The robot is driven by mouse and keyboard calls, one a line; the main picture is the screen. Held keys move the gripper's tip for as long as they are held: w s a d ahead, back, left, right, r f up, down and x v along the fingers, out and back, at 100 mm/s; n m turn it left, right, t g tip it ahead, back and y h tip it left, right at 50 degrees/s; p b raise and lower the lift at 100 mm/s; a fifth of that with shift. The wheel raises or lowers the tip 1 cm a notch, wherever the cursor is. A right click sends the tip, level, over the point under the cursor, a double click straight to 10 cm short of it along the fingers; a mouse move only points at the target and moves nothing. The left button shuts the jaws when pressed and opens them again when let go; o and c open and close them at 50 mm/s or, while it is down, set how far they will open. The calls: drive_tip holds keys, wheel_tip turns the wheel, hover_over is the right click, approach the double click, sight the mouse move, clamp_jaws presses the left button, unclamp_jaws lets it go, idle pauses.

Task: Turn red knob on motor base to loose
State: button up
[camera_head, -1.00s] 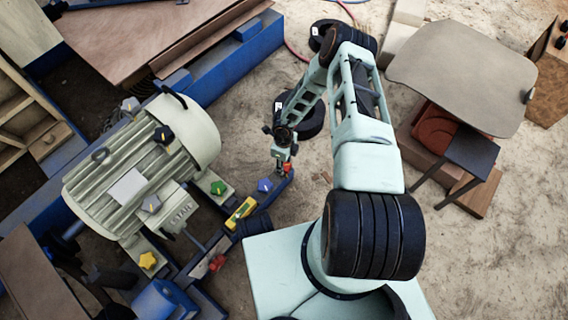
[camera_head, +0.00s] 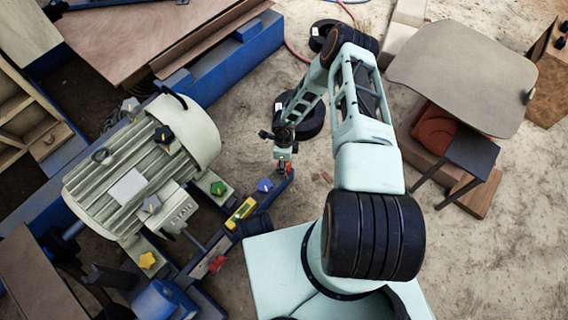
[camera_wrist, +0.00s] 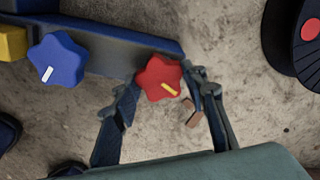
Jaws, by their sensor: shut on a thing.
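The red knob (camera_wrist: 160,78) is star-shaped with a yellow pointer mark aimed to the lower right in the wrist view. It sits at the end of the blue motor base rail (camera_wrist: 110,50). My gripper (camera_wrist: 165,90) has one finger on each side of the knob and is shut on it. In the head view my gripper (camera_head: 285,165) reaches down to this knob (camera_head: 287,169), partly hidden by the fingers. A blue knob (camera_wrist: 57,60) with a white mark stands beside it on the same rail.
The ribbed motor (camera_head: 120,185) stands left, with green (camera_head: 218,188) and yellow (camera_head: 147,260) knobs near it. A second red knob (camera_head: 217,264) is lower on the base. Black round parts (camera_head: 302,122) lie behind the arm. A grey-topped table (camera_head: 465,75) stands right.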

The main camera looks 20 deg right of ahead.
drive_tip(key=o, duration=1.2)
drive_tip(key=shift+c, duration=0.2)
wheel_tip(320, 180, up, 12)
